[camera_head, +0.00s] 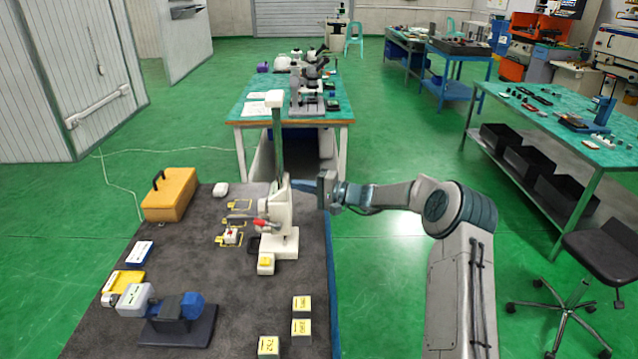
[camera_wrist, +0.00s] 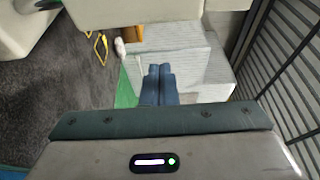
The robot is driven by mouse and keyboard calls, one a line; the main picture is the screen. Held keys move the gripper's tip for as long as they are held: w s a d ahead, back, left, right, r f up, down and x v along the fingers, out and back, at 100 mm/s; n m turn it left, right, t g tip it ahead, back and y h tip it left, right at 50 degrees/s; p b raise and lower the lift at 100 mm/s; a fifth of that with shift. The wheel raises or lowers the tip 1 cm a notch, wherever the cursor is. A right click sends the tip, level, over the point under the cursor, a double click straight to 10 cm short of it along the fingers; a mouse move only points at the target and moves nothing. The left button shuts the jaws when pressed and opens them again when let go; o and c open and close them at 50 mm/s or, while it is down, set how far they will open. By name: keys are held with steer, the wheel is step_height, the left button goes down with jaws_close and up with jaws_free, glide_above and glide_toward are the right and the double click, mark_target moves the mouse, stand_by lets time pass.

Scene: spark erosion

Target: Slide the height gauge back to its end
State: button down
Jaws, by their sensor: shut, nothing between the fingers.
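The height gauge (camera_head: 279,215) stands upright on the dark grey table mat, with a white body and base, a tall green column and a red part on its left side. My gripper (camera_head: 296,185) reaches in from the right, level with the upper part of the gauge's body. Its blue fingers are shut and empty, pointing left. In the head view they overlap the gauge's right edge; I cannot tell whether they touch. In the wrist view the shut fingertips (camera_wrist: 160,70) show below a large pale rounded body at the top, probably the gauge.
On the dark table (camera_head: 225,310) are a yellow case (camera_head: 170,194), a blue and white device (camera_head: 180,318) at front left, and several small yellow-topped blocks (camera_head: 301,327) at front right. Yellow-outlined parts (camera_head: 230,237) lie left of the gauge. A green-topped bench (camera_head: 330,106) stands behind.

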steer(key=shift+s+a+p, duration=0.15)
steer(key=shift+s+p, duration=0.3)
steer(key=shift+s, duration=0.55)
steer(key=shift+s+a+p, duration=0.1)
steer(key=shift+s+p, duration=0.3)
steer(key=shift+s, duration=0.55)
